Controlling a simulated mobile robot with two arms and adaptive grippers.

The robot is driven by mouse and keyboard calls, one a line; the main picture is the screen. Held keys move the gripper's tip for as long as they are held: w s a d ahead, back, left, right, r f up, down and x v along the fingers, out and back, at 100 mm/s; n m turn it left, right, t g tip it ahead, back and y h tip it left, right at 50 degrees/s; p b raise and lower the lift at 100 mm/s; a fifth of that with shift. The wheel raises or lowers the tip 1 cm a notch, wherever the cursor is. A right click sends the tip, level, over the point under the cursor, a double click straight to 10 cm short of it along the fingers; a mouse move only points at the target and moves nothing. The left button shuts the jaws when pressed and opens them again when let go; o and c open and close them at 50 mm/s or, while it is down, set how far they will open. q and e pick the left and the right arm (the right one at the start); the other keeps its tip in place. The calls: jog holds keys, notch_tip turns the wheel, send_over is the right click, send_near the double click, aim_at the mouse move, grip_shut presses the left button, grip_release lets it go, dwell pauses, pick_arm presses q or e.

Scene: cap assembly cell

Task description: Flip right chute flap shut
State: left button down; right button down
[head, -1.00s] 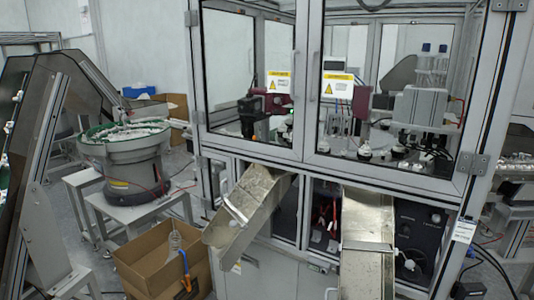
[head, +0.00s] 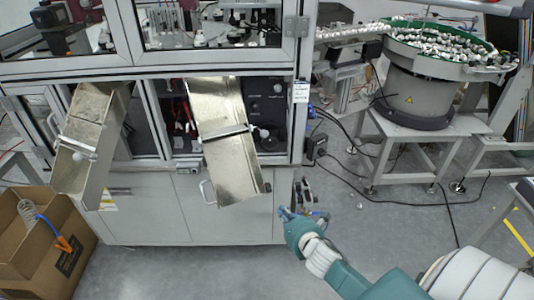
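The right metal chute (head: 218,98) slopes down out of the machine's front, its lower end jutting over the cabinet doors. A flap bar (head: 226,132) crosses it about midway, with a white ball knob (head: 264,132) near its right end. I cannot tell how far the flap stands open. My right gripper (head: 303,212) is below and to the right of this chute, apart from it, in front of the cabinet's right corner. Its fingers are small and mixed with dark parts behind, so their opening is unclear. My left gripper is out of view.
The left chute (head: 92,112) has a similar crossbar and white knob. A cardboard box (head: 30,258) with an orange-tipped hose stands below it. A bowl feeder (head: 425,85) stands on a grey table at right. Cables lie on the floor; the floor in front is mostly clear.

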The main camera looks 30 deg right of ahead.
jog(key=w+r+n+t, duration=0.3)
jog(key=r+n, duration=0.3)
jog(key=r, duration=0.8)
jog(key=w+d+r+p, duration=0.2)
jog(key=w+d, duration=0.1)
jog(key=w, duration=0.8)
jog(key=shift+r+p, duration=0.25)
jog(key=shift+p, duration=0.1)
